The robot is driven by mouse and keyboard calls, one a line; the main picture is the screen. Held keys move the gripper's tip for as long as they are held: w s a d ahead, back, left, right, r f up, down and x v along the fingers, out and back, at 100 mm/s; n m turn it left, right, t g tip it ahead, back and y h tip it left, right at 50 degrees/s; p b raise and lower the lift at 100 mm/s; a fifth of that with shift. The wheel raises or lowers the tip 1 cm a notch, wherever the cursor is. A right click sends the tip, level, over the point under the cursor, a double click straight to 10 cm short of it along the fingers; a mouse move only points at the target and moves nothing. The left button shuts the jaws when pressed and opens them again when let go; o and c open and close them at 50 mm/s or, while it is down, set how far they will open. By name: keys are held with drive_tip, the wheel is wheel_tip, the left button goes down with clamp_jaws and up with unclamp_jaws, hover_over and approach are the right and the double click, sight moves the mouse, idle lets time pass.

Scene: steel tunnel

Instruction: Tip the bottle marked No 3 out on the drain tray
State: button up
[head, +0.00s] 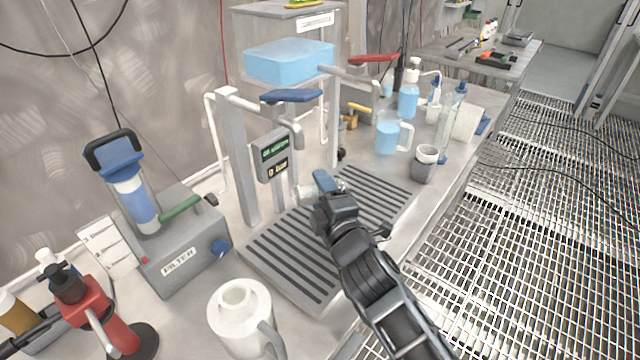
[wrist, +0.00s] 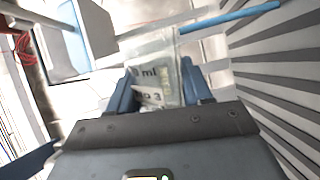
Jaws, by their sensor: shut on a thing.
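My gripper (head: 320,184) is over the back part of the drain tray (head: 290,258), a flat grey tray with dark slots. In the wrist view its blue fingers (wrist: 157,90) are shut on a clear bottle (wrist: 156,62). The bottle's label reads partly "ml" and "No 3". In the head view only a small pale part of the bottle (head: 305,195) shows left of the fingers; my gripper hides the rest. It appears tilted, but its exact angle and contents cannot be told. The tray's slats (wrist: 285,75) fill the right side of the wrist view.
A post with a display (head: 273,154) and a blue-handled lever (head: 291,96) stands close behind the gripper. A white jug (head: 240,318) stands in front of the tray. A blue-filled jug (head: 387,137) and a grey cup (head: 425,166) stand to the right.

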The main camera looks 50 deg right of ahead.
drive_tip(key=shift+r+m, duration=0.15)
drive_tip(key=shift+m, duration=0.15)
idle(1.5)
drive_tip(key=n, duration=0.2)
drive_tip(key=shift+w+a+f+n+p, duration=0.15)
drive_tip(key=shift+a+f+n+p, duration=0.15)
drive_tip(key=shift+n, duration=0.1)
drive_tip(key=shift+r, duration=0.1)
